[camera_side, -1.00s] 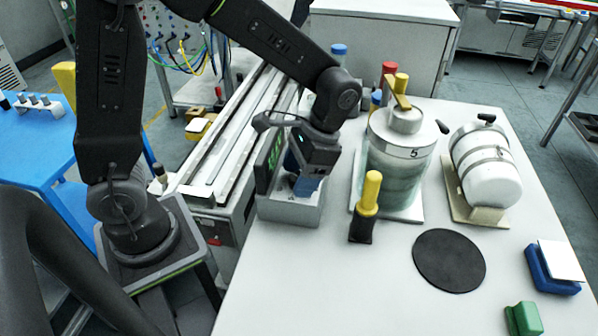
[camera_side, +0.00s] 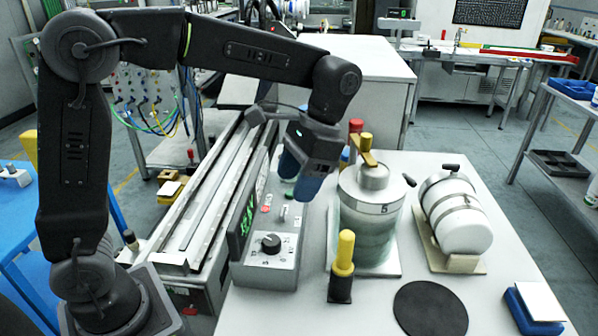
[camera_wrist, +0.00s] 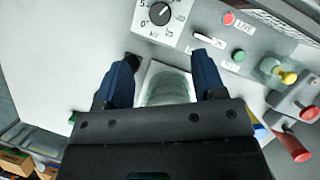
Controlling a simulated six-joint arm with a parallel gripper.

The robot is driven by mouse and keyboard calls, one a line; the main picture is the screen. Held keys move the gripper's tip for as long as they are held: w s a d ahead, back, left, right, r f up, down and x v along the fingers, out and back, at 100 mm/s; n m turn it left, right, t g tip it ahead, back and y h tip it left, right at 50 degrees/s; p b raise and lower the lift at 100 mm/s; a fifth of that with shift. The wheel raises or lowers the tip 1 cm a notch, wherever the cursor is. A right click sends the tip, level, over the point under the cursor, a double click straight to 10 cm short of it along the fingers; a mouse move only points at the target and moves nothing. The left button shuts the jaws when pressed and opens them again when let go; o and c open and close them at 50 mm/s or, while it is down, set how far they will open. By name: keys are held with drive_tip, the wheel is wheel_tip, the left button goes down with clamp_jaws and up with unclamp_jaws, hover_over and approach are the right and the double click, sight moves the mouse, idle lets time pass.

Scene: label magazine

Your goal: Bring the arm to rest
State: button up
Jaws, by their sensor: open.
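My gripper (camera_side: 297,180) hangs in the air above the grey control box (camera_side: 262,277), with its blue fingers pointing down. In the wrist view the two blue fingers of my gripper (camera_wrist: 164,78) stand apart with nothing held between them. The control box has a black knob (camera_side: 271,243), a small lever and coloured buttons on its top. The wrist view shows the knob (camera_wrist: 160,13) near the top edge, the white lever (camera_wrist: 209,41), a red button (camera_wrist: 228,18) and a green button (camera_wrist: 239,55). The fingers are clear of the box.
A glass vessel marked 5 (camera_side: 368,225) stands right of the box, and a yellow-handled tool (camera_side: 343,265) in front of it. A white tank (camera_side: 458,218) lies on a stand. A black disc (camera_side: 430,309) lies at the front.

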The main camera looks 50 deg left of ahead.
drive_tip(key=shift+w+r, duration=0.15)
drive_tip(key=shift+r, duration=0.35)
drive_tip(key=s+a+n+t+h, duration=0.1)
drive_tip(key=s+a+n+t, duration=0.2)
drive_tip(key=s+t, duration=0.6)
drive_tip(key=s+a, duration=0.2)
drive_tip(key=s, duration=0.2)
drive_tip(key=shift+s+a+f+t, duration=0.25)
drive_tip(key=shift+s+f+t, duration=0.1)
drive_tip(key=shift+s+t, duration=0.05)
idle(1.8)
clamp_jaws()
idle(0.4)
